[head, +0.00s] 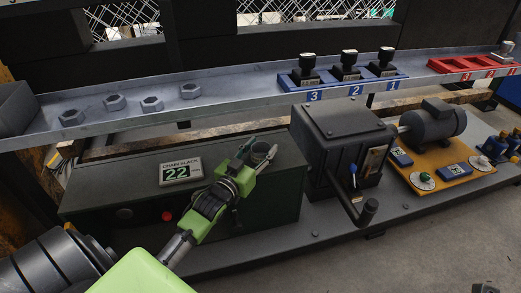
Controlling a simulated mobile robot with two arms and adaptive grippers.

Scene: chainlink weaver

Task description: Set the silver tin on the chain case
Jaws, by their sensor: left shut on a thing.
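The dark green chain case (125,178) stands on the bench at the left, with a "Chain slack 22" display on its top. My left gripper (252,156) reaches in from the lower left over the right part of the case. It is shut on the small silver tin (263,148), which shows at its fingertips. The tin looks upright, close to the top of the case; I cannot tell whether it touches. The fingers hide part of the tin. My right gripper is not in view.
A dark gearbox with a crank (345,130) stands just right of the case. A yellow motor plate (440,185) lies further right. Behind is a metal shelf (225,98) with several hex nuts and a blue numbered rack (345,85). The case top left of the display is clear.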

